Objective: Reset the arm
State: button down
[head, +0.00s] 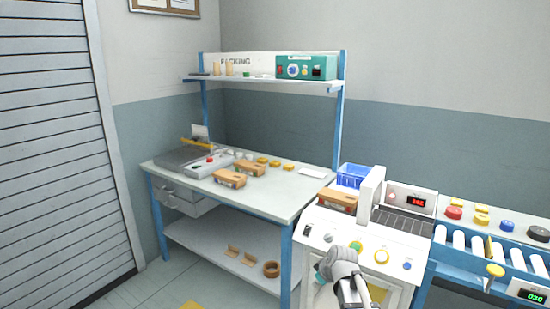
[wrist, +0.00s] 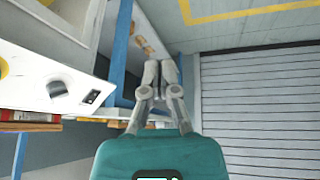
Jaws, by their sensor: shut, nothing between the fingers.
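My arm (head: 342,268) shows at the bottom of the head view, in front of the white machine cabinet. The fingertips cannot be made out there. In the wrist view my gripper (wrist: 158,68) is shut and empty, with its two grey fingers together. It points at open space between the bench side and the grey shutter (wrist: 260,110). It touches nothing that I can see.
The white cabinet (head: 325,238) with coloured buttons stands right by my arm. The packing bench (head: 285,204) with brown boxes is left of it. A roller conveyor (head: 476,245) is at the right. Open floor (head: 150,285) lies left, before the shutter (head: 55,150).

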jog(key=s+d+f+m+g+h, duration=0.25)
jog(key=s+m+g, duration=0.4)
jog(key=s, duration=1.05)
notch_tip(320, 180, up, 14)
jog(key=m+t+p, duration=0.1)
jog(key=p, duration=1.3)
jog(key=shift+d+t, duration=0.35)
